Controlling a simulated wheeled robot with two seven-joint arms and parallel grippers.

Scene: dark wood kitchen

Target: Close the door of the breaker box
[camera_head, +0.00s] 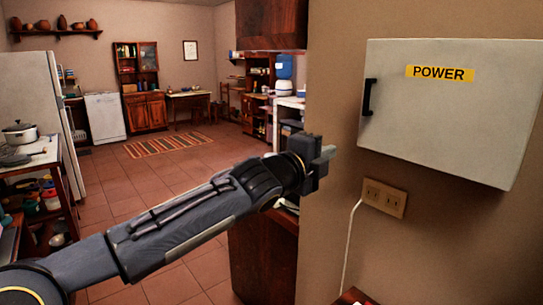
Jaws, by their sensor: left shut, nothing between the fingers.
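The breaker box (450,130) is a light grey box on the wall at the right, with a yellow POWER label (440,73) and a black handle (367,97) at its left edge. Its front door appears flat against the box, with no gap that I can make out. My left gripper (328,153) is shut and empty. In the picture it is to the left of the box and lower than the handle, apart from it. My right gripper is not in view.
A wall outlet (384,197) with a white cord (350,245) is below the box. A dark wood cabinet (263,258) stands left of the wall. A cluttered shelf unit (42,200) is at the far left. The tiled floor (150,180) beyond is mostly clear.

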